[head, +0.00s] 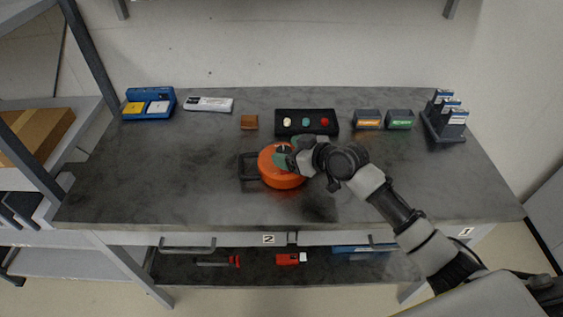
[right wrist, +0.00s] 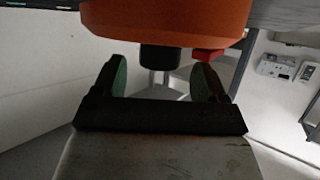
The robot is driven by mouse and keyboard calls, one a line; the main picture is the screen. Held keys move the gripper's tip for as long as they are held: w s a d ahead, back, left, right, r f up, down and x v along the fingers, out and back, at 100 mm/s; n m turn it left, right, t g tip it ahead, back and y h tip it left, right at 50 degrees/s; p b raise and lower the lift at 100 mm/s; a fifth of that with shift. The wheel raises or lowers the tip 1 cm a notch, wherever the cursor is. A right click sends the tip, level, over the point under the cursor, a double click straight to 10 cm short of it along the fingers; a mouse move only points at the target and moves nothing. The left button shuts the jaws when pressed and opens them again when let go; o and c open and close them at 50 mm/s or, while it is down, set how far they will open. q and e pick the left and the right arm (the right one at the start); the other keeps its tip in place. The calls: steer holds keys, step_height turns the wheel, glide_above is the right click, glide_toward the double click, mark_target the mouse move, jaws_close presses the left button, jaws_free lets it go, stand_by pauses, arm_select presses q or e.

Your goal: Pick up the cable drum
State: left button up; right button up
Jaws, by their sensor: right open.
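The cable drum (head: 283,179) is a round orange body with a dark handle frame (head: 248,167) on its left. It rests on the grey worktop, in the middle. My right gripper (head: 285,158) is over the drum's top and hides part of it. In the right wrist view the drum (right wrist: 165,18) fills the top edge. A short black stub (right wrist: 160,58) sticks out from it, in line with the gap between my open, green-padded fingers (right wrist: 162,80). I cannot tell whether they touch it. A small red part (right wrist: 208,55) shows beside the right finger. My left gripper is out of view.
Behind the drum are a black button box (head: 307,131), a brown block (head: 249,122) and two small dark boxes (head: 368,120) (head: 400,120). A blue tray (head: 134,114) and white device (head: 208,104) stand back left, a dark rack (head: 444,128) back right. The worktop's front left is clear.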

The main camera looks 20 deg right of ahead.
steer(key=shift+x, duration=1.4)
steer(key=shift+d, duration=0.1)
steer(key=c, duration=0.3)
jaws_close()
steer(key=shift+r, duration=0.1)
